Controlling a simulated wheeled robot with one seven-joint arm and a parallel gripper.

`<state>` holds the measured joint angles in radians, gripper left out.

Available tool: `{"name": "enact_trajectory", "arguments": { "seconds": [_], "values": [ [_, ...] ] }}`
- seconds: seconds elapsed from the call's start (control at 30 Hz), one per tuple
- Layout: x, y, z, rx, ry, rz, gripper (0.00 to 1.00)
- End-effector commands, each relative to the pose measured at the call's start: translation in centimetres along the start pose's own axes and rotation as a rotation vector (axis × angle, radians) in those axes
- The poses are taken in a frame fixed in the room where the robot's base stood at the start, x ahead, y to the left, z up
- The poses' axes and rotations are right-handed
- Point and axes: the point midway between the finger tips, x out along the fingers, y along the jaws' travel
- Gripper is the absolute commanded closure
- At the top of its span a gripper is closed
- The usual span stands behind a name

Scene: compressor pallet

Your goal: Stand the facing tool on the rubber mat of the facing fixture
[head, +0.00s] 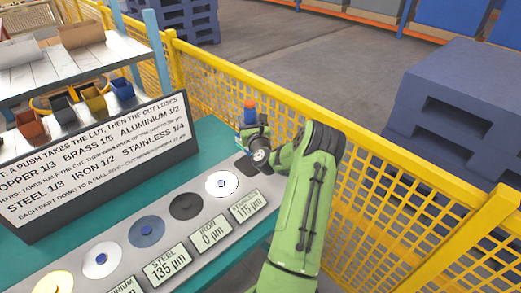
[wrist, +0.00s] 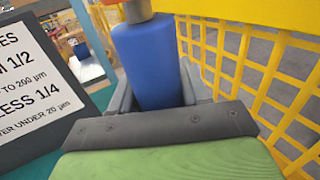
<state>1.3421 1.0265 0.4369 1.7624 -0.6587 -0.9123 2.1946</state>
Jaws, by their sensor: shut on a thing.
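The facing tool, a blue cylinder with an orange top (head: 250,104), stands up out of my gripper (head: 252,132) in the head view. In the wrist view the blue body (wrist: 150,65) sits between my grey fingers, which are shut on it; it looks about upright. Its lower end is hidden by my gripper. A dark flat pad (head: 246,166), perhaps the rubber mat, lies at the far end of the grey strip, just below my gripper and partly hidden by it. I cannot tell whether the tool touches anything beneath.
A large sign (head: 95,160) stands left. Yellow mesh fence (head: 385,180) runs close behind my arm. Shelves with bins (head: 95,100) stand behind the sign.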

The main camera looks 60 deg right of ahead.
Motion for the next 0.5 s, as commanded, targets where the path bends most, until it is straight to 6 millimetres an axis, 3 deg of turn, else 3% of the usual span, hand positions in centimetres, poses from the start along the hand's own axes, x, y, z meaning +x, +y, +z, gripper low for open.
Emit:
{"name": "enact_trajectory", "arguments": {
  "seconds": [0.03,0.13,0.37,0.5],
  "values": [
    [0.0,0.1,-1.5,0.003,-0.001,0.001,1.00],
    [0.0,0.1,-3.8,0.003,0.000,0.001,1.00],
    [0.0,0.0,-6.0,0.002,-0.004,0.000,1.00],
    [0.0,0.0,-8.3,0.002,-0.002,0.000,1.00]
  ]
}}
